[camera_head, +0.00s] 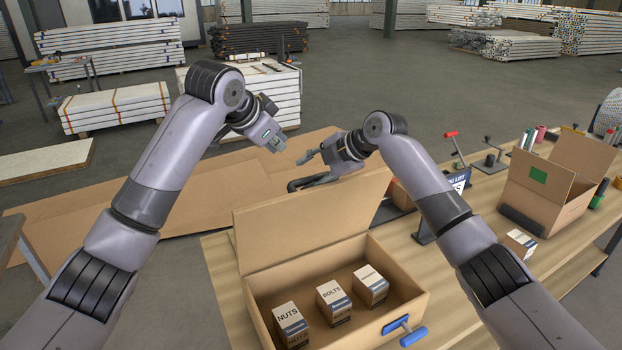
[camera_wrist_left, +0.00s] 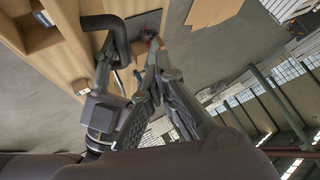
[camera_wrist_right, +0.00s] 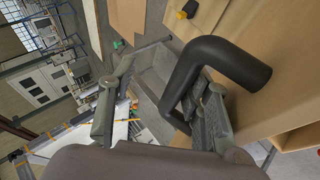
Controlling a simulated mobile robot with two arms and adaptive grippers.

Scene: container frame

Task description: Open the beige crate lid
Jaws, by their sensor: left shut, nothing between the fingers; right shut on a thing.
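The beige crate (camera_head: 404,300) stands on the table in the head view. Its lid (camera_head: 305,228) is swung up and stands roughly upright along the crate's back edge, so the inside shows. A black bent handle (camera_head: 308,182) juts out behind the lid; it is large in the right wrist view (camera_wrist_right: 225,62). My right gripper (camera_head: 328,157) is behind the lid, shut on the black handle; the exact contact is partly hidden. My left gripper (camera_head: 278,144) is shut and empty, in the air left of my right gripper, apart from the lid. A blue T-shaped handle (camera_head: 405,332) is on the crate's front.
Three small boxes (camera_head: 290,322), including nuts and bolts, stand inside the crate. An open cardboard box (camera_head: 545,190), a small box (camera_head: 520,242) and red-handled and black tools (camera_head: 455,148) are on the table to the right. Flat cardboard (camera_head: 130,205) lies behind the crate.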

